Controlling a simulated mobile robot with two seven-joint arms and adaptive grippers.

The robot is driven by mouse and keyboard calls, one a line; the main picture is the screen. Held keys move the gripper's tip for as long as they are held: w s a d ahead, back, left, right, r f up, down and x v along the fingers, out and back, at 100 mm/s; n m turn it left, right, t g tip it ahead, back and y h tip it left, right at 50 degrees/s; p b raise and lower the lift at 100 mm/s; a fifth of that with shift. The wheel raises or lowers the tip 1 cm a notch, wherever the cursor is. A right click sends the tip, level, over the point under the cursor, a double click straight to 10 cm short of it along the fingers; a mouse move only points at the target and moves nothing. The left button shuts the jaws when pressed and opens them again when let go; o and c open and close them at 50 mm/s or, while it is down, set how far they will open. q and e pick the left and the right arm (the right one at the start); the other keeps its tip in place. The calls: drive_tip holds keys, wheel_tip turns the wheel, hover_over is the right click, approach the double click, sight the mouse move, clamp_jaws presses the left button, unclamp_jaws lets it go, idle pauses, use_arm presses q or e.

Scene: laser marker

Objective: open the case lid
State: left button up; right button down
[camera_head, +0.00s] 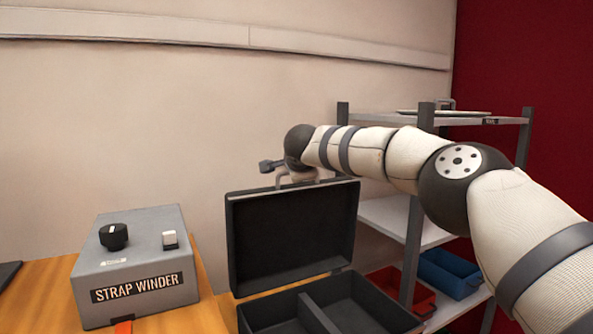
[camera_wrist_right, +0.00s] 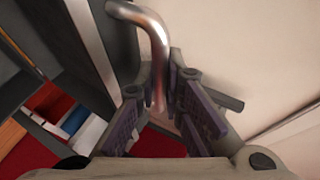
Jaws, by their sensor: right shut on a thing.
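The dark case stands on the wooden table, its lid (camera_head: 292,238) raised about upright and its compartmented base (camera_head: 330,310) open below. A metal handle (camera_head: 280,178) is on the lid's top edge. It also shows in the right wrist view as a bent metal bar (camera_wrist_right: 150,25). My right gripper (camera_wrist_right: 168,105) is shut on this handle, with one finger on each side of the bar. In the head view my right arm reaches in from the right to the lid's top, and the wrist partly hides the fingers. My left gripper is not in view.
A grey strap winder box (camera_head: 140,265) with a knob and switch stands left of the case. A grey shelf rack (camera_head: 415,225) stands close at the right, holding a red bin (camera_head: 405,290) and a blue bin (camera_head: 450,270). The wall is behind the lid.

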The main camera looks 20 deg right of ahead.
idle(0.4)
drive_tip(key=c, duration=1.7)
unclamp_jaws()
drive_tip(key=shift+d, duration=0.1)
drive_tip(key=v, duration=1.2)
drive_tip(key=shift+r, duration=0.1)
drive_tip(key=shift+c, duration=0.3)
